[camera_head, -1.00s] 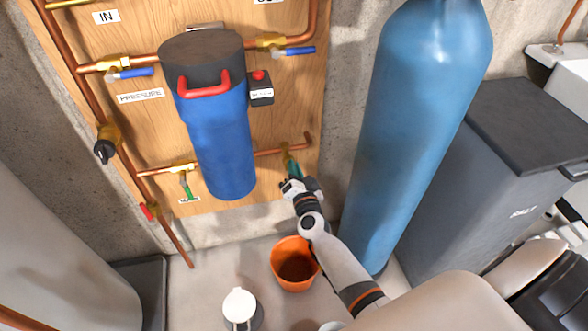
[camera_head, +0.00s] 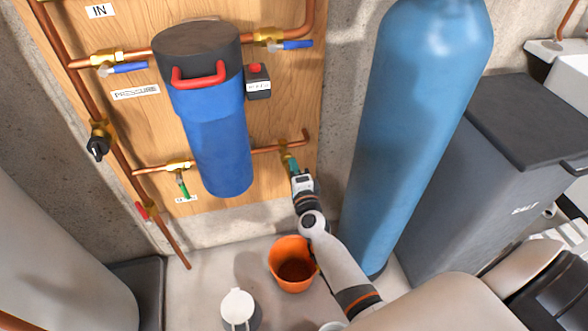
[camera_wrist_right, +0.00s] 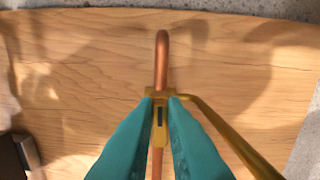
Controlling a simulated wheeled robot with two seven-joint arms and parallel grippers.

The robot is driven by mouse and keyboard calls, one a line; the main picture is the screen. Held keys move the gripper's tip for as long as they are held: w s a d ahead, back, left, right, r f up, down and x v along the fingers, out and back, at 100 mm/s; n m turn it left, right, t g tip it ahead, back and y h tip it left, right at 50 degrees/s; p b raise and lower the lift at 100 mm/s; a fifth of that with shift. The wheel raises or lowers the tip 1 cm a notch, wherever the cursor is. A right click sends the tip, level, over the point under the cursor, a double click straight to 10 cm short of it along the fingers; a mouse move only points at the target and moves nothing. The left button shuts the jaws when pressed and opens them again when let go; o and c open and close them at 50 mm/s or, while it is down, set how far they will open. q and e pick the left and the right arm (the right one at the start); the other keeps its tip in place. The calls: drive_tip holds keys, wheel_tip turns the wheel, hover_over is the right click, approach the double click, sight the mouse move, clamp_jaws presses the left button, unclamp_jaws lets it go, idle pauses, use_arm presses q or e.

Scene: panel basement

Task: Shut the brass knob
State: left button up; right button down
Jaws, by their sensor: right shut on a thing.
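The brass knob (camera_head: 284,149) is on the lower copper pipe, right of the blue filter housing. In the right wrist view the brass fitting (camera_wrist_right: 159,99) shows between the two teal fingers, with a dark slot in it. My right gripper (camera_head: 290,160) reaches up to it from below and is shut on it. The teal fingertips (camera_wrist_right: 161,101) also show in the right wrist view, one on each side of the knob. The fingers hide part of the knob. My left gripper is out of view.
The blue filter housing (camera_head: 219,140) hangs left of my right gripper. A tall blue tank (camera_head: 420,130) stands close on the right. An orange bucket (camera_head: 279,277) and a white-lidded jug (camera_head: 238,306) stand on the floor below.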

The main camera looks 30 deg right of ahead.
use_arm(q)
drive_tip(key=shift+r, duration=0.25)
use_arm(e)
drive_tip(key=shift+f+m, duration=0.1)
drive_tip(key=shift+m, duration=0.2)
drive_tip(key=c, duration=1.5)
unclamp_jaws()
drive_tip(key=shift+s, duration=0.1)
